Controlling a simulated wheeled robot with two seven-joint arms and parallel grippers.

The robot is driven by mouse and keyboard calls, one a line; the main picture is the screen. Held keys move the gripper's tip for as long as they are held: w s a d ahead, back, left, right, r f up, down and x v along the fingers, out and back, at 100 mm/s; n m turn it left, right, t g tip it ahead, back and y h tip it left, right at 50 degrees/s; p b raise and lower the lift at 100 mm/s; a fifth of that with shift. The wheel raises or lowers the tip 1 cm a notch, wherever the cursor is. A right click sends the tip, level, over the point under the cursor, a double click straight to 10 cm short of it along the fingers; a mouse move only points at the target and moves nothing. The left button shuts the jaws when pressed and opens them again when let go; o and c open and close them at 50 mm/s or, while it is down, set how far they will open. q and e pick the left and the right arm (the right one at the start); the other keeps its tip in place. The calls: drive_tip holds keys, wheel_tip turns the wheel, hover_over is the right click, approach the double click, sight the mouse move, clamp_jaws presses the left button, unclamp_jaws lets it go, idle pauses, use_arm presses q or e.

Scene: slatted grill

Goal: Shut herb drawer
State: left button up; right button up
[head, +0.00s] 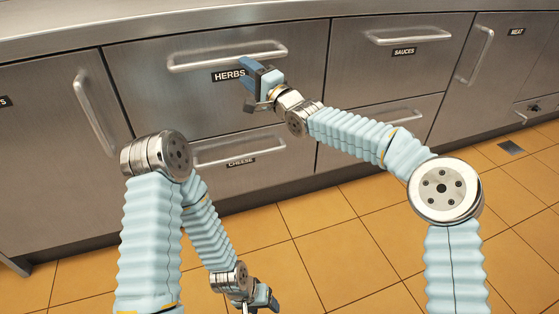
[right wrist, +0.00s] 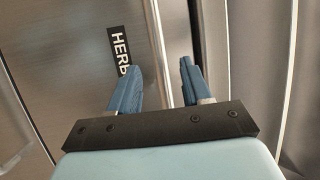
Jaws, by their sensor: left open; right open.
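The herb drawer (head: 150,90) is a steel front with a horizontal bar handle (head: 225,56) and a HERBS label. It looks flush or nearly flush with its neighbours; I cannot tell whether a small gap is left. My right gripper (head: 252,84) is open in front of the drawer, just right of the label and below the handle's right end. Contact with the front is unclear. My left gripper (head: 262,300) is open, low over the floor.
The cheese drawer (head: 236,170) is below and the sauces drawer (head: 385,65) is to the right. A cabinet door with a vertical handle (head: 94,118) is at left. The counter edge (head: 150,20) runs above. The tiled floor (head: 350,250) is clear in front.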

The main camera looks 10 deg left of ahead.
drive_tip(key=b+v, duration=0.5)
drive_tip(key=v, duration=0.1)
drive_tip(key=shift+s+d, duration=0.15)
drive_tip(key=shift+d, duration=0.05)
idle(0.4)
